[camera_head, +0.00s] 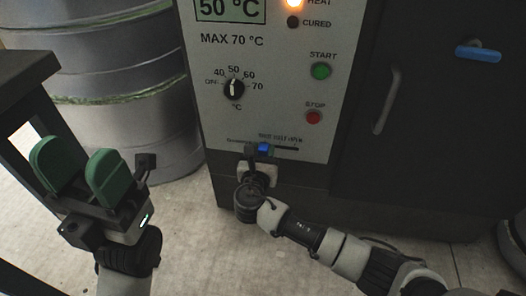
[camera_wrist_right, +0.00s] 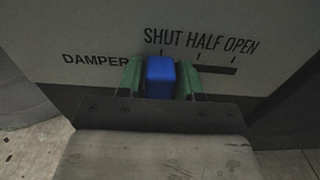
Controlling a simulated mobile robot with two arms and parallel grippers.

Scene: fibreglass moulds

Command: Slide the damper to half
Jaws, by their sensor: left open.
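The damper slider is a blue knob (camera_head: 263,149) in a dark horizontal slot low on the oven's control panel. In the right wrist view the blue knob (camera_wrist_right: 160,76) sits under the SHUT mark, left of HALF and OPEN. My right gripper (camera_wrist_right: 160,80) has its green fingers on either side of the knob, close against it with hardly any gap. In the head view my right gripper (camera_head: 259,165) is at the slot and its fingers are mostly hidden. My left gripper (camera_head: 82,165) is open and empty, away at the left.
The panel (camera_head: 268,85) has a dial (camera_head: 234,89), a green START button (camera_head: 320,71) and a red STOP button (camera_head: 314,117). A dark door with a grey handle (camera_head: 387,101) is at right. A metal drum (camera_head: 120,85) stands behind my left gripper. The slot is clear right of the knob.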

